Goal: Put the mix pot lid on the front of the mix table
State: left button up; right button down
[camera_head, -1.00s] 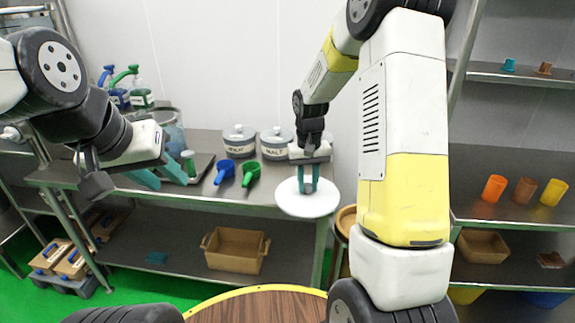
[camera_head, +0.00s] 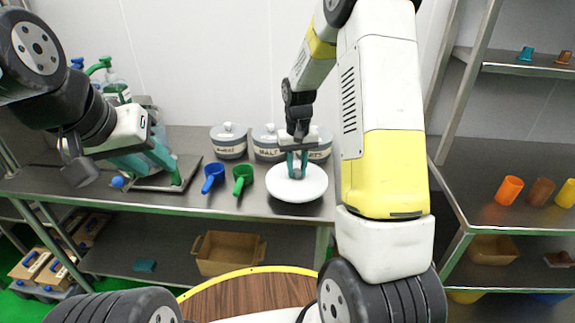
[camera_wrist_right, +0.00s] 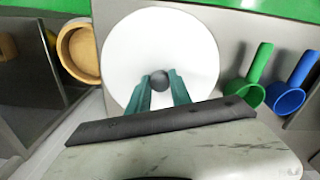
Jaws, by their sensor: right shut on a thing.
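The mix pot lid is a white round disc (camera_head: 297,190) with a small dark knob. My right gripper (camera_head: 297,172) is shut on the knob, its teal fingers on either side. The lid appears level over the front right part of the steel mix table (camera_head: 130,197); I cannot tell whether it touches the top. In the right wrist view the lid (camera_wrist_right: 125,60) and knob (camera_wrist_right: 159,80) lie between the fingers. My left gripper (camera_head: 150,165) is empty over the table's left part, its teal fingers apart.
A blue scoop (camera_head: 213,178) and a green scoop (camera_head: 242,180) lie left of the lid. Lidded jars, one a grey pot (camera_head: 228,145), stand behind. A wooden bowl (camera_wrist_right: 78,52) shows in the wrist view. A shelf with orange cups (camera_head: 509,190) stands at right.

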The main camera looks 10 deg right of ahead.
aim_at(297, 171)
jog(key=shift+f, duration=1.55)
jog(key=c, duration=1.2)
grip_release()
jog(key=shift+f, duration=0.1)
jog(key=shift+o, duration=0.2)
notch_tip(297, 171, up, 13)
jog(key=shift+s+f, duration=0.15)
jog(key=shift+f, duration=0.05)
jog(key=s+r+t, duration=0.2)
jog(key=s+r, duration=0.2)
jog(key=s, duration=0.4)
jog(key=s+a+r+t+y, duration=0.1)
jog(key=s+r+t, duration=0.1)
jog(key=s+r, duration=0.3)
jog(key=s+a+r+t+y, duration=0.1)
jog(key=s+r, duration=0.3)
jog(key=s, duration=0.7)
jog(key=shift+r+t, duration=0.35)
jog(key=shift+t, duration=0.25)
